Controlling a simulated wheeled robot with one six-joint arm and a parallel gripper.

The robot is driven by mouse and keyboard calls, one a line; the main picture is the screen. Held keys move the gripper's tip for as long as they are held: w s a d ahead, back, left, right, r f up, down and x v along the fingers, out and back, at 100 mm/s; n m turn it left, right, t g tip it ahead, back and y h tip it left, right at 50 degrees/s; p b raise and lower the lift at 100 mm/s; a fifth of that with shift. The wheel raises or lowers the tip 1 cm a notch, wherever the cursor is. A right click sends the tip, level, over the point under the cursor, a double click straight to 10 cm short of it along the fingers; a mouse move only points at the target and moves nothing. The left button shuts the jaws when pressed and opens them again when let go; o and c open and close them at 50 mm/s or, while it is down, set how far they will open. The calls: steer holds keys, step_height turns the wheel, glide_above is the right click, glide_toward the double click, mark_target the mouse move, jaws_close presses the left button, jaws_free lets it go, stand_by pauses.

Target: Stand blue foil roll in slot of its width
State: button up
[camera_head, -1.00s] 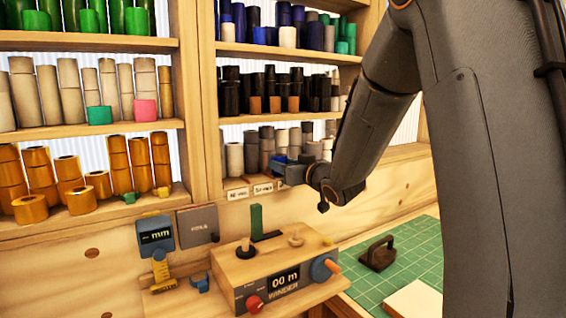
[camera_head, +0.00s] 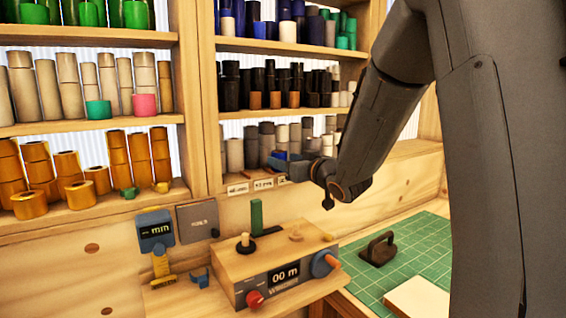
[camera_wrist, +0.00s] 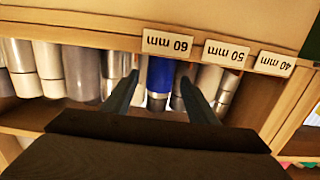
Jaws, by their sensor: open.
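The blue foil roll (camera_wrist: 160,75) stands in the wrist view between the two fingers of my gripper (camera_wrist: 160,96), behind the 60 mm label (camera_wrist: 168,42). The fingers are apart, one on each side of it, with small gaps visible. A dark band and a silver end show at the roll's lower end in that view; I cannot tell whether they belong to another roll.
Silver and grey rolls (camera_wrist: 84,72) stand close on both sides. The 50 mm label (camera_wrist: 227,54) and 40 mm label (camera_wrist: 273,63) sit along the shelf edge. Below are a winder box (camera_head: 275,265), a mm gauge (camera_head: 156,232) and a green cutting mat (camera_head: 410,255).

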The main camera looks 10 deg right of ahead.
steer(key=b+v, duration=0.2)
steer(key=v, duration=0.8)
steer(key=shift+s, duration=0.15)
